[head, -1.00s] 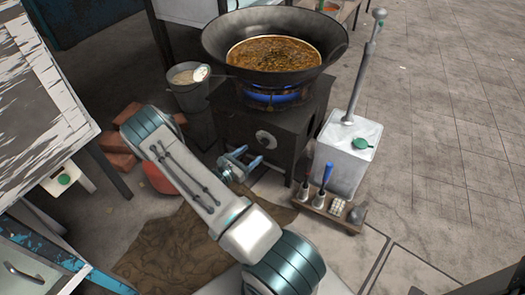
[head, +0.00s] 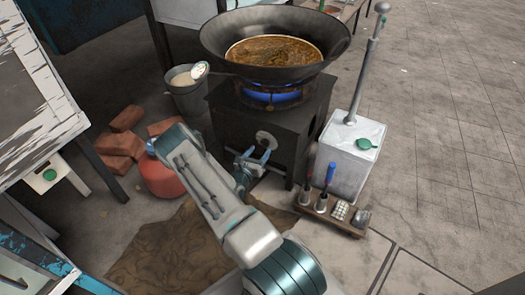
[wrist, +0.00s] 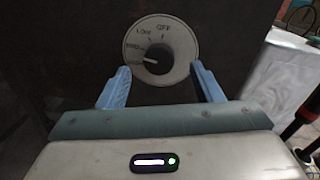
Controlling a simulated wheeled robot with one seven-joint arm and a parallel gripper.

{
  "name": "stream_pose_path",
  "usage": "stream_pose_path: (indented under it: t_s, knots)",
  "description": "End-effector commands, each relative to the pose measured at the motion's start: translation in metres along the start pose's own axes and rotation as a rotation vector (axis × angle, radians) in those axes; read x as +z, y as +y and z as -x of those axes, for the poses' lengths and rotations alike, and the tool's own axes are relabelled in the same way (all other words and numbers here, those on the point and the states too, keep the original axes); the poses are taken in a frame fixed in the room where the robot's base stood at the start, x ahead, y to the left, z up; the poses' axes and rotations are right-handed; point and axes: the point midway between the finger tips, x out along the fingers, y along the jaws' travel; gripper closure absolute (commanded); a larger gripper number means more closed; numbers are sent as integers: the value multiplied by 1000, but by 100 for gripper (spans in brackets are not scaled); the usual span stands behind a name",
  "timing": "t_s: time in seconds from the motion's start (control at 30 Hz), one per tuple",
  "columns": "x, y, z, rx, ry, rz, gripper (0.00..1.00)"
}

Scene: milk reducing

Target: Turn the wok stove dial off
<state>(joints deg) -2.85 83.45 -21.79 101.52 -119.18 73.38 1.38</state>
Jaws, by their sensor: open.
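The wok stove (head: 262,122) is a dark box with a blue flame burning under a wok (head: 275,50) of brown liquid. Its dial (head: 265,138) is a pale round plate on the front face. In the wrist view the dial (wrist: 158,58) has a black knob with a white pointer line toward the left, away from the OFF mark at the upper right. My gripper (head: 258,156) is open just below and in front of the dial. In the wrist view the blue fingers of my gripper (wrist: 164,75) stand left and right of the knob, apart from it.
A white canister (head: 350,160) with a pump rod stands right of the stove, behind a wooden tool rack (head: 332,212). A bucket (head: 190,95), bricks (head: 120,145) and a red gas cylinder (head: 163,180) are to the left. Open pavement lies at the right.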

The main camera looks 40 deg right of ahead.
Motion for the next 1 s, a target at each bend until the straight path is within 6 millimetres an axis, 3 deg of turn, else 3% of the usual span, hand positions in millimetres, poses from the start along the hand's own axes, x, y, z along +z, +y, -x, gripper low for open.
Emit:
stream_pose_path:
  t_s: [0.23, 0.6, 0.77, 1.0]
  knots:
    - [-1, 0, -31, -2, -1, -1, 41]
    - [1, 0, -36, -1, -1, 0, 41]
    - [0, -1, -36, -1, -1, 0, 85]
    - [0, -1, -35, -2, -1, -8, 85]
